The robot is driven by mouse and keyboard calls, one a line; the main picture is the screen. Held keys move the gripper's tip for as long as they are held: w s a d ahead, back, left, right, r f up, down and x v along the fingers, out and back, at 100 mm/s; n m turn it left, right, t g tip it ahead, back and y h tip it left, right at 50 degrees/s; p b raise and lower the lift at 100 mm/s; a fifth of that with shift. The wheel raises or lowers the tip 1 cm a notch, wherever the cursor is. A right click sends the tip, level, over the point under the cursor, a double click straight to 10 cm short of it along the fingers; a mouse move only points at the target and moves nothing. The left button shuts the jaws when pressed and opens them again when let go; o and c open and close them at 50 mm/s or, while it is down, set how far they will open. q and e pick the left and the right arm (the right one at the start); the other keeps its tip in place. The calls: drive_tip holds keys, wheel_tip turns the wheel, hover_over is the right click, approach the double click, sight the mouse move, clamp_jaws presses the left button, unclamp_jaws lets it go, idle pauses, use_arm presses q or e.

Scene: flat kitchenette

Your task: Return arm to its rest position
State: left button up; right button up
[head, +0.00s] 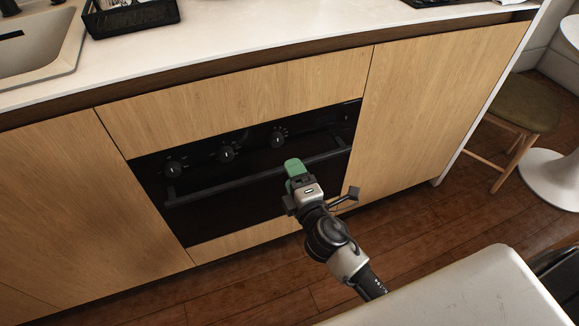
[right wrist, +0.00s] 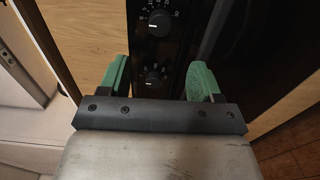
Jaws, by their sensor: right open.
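My right arm reaches up from the lower middle of the head view. Its gripper (head: 296,168), with green fingers, is in front of the black oven (head: 230,190). In the right wrist view the two green fingers of the right gripper (right wrist: 158,78) stand wide apart with nothing between them. The oven knobs (right wrist: 157,50) show beyond the gap. In the head view the fingertips overlap the oven handle (head: 255,176) in the picture; I cannot tell whether they touch it. My left gripper is not in view.
The white counter (head: 270,30) runs above wooden cabinets, with a sink (head: 35,45) and a black rack (head: 130,17) at the left. A stool (head: 522,105) and a white table base (head: 550,178) stand at the right. Wooden floor (head: 420,215) is clear before the cabinets.

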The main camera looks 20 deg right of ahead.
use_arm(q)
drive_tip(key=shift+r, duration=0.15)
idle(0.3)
